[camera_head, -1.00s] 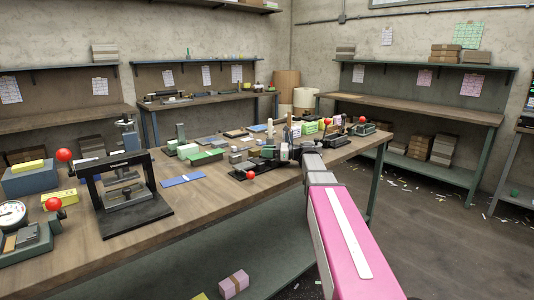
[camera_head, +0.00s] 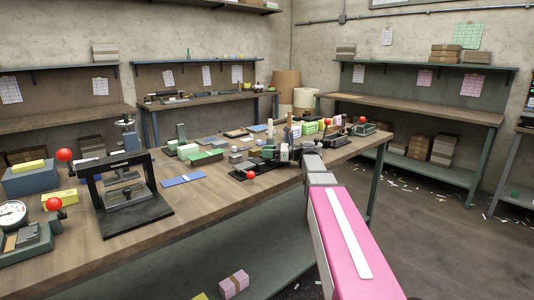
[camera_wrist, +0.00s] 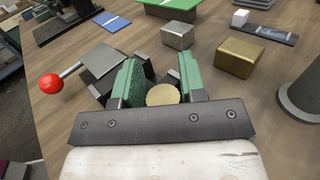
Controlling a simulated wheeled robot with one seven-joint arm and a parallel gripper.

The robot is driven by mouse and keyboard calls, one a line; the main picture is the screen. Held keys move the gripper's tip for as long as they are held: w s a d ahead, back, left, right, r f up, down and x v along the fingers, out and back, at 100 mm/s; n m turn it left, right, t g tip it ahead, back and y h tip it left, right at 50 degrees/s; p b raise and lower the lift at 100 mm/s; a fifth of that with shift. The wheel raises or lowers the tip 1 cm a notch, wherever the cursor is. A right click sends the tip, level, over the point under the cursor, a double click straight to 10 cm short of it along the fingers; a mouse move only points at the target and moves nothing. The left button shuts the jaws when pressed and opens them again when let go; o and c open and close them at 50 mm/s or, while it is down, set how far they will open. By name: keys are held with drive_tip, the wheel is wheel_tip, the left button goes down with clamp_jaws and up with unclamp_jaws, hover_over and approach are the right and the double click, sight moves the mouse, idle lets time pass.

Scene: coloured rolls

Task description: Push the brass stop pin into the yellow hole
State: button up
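My gripper (camera_wrist: 160,72) has two green-padded fingers and points down over the bench in the wrist view. A round, flat, brass-coloured end, which looks like the stop pin (camera_wrist: 163,95), sits between the fingers and fills the gap, so they appear shut on it. The pin's lower part is hidden. Just beyond the fingers is a dark fixture with a grey plate (camera_wrist: 98,62) and a red-ball lever (camera_wrist: 51,83). No yellow hole can be made out; the fingers cover part of the fixture. In the head view my gripper (camera_head: 284,152) is small, beside this fixture.
A brass block (camera_wrist: 238,57) and a grey block (camera_wrist: 178,35) stand just beyond the gripper. A dark round-based post (camera_wrist: 304,95) is at the right. A black press frame (camera_head: 125,195) stands nearer on the bench. Bare wood lies around the blue plate (camera_head: 183,180).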

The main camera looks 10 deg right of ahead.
drive_tip(key=shift+f, duration=0.1)
drive_tip(key=d, duration=0.3)
drive_tip(key=s+d, duration=0.1)
drive_tip(key=d, duration=0.3)
drive_tip(key=s+d, duration=0.1)
drive_tip(key=d, duration=0.2)
drive_tip(key=shift+d, duration=0.3)
drive_tip(key=shift+s, duration=0.1)
